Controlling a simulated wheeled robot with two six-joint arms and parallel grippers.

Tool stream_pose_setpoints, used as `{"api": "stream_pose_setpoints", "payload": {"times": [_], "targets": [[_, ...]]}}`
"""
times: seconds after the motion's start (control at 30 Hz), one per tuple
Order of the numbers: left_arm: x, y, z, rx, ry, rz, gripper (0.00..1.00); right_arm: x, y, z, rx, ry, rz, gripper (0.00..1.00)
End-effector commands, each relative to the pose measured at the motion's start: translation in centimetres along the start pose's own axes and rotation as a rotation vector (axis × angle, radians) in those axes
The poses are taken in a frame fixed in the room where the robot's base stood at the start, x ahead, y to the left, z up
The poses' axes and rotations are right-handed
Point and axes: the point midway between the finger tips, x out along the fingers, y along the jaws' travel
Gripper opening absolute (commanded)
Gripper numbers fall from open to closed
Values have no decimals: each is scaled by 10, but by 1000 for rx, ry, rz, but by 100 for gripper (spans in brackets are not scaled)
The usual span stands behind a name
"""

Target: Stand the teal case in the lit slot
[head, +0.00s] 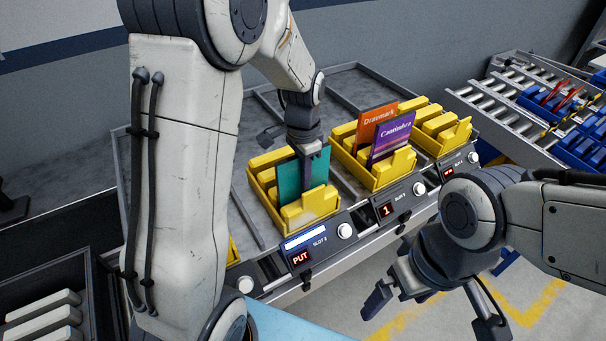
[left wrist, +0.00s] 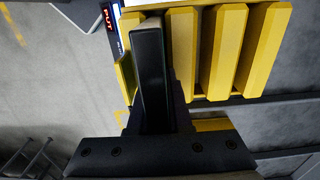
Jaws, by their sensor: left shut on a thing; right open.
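The teal case (head: 289,181) stands about upright in the yellow divided rack (head: 322,205) marked slot 2. Its lower edge is hidden by the yellow front blocks, so I cannot tell whether it touches the bottom. Slot 2 has a bright strip (head: 306,238) and a red PUT display (head: 300,257). My left gripper (head: 309,145) is shut on the upper part of the case, above the rack. In the left wrist view, a dark upright shape fills the gap beside the yellow dividers (left wrist: 216,50). My right gripper (head: 432,308) is open and empty, over the floor in front.
An orange case (head: 377,116) and a purple case (head: 391,136) stand in the neighbouring yellow rack, whose display reads 1. Another yellow rack (head: 447,133) is farther right. A roller conveyor (head: 490,101) with blue bins (head: 577,150) is at the right. Floor at lower right is clear.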

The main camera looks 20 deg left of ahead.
Motion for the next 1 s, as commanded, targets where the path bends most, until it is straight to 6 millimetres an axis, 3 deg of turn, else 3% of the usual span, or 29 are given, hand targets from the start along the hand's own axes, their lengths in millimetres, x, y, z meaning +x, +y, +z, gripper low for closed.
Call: {"api": "stream_pose_setpoints", "payload": {"times": [0.4,0.43,0.5,0.73,0.77,0.8,1.0], "targets": [[1,0,0,0,0,0,0,1,0,0,0,0,0,100],[1,0,0,0,0,0,25,1,0,0,0,0,0,100],[1,0,0,0,0,0,52,1,0,0,0,0,0,100],[1,0,0,0,0,0,52,1,0,0,0,0,0,100],[1,0,0,0,0,0,60,1,0,0,0,0,0,100],[1,0,0,0,0,0,75,1,0,0,0,0,0,100],[1,0,0,0,0,0,77,1,0,0,1,0,0,100]]}}
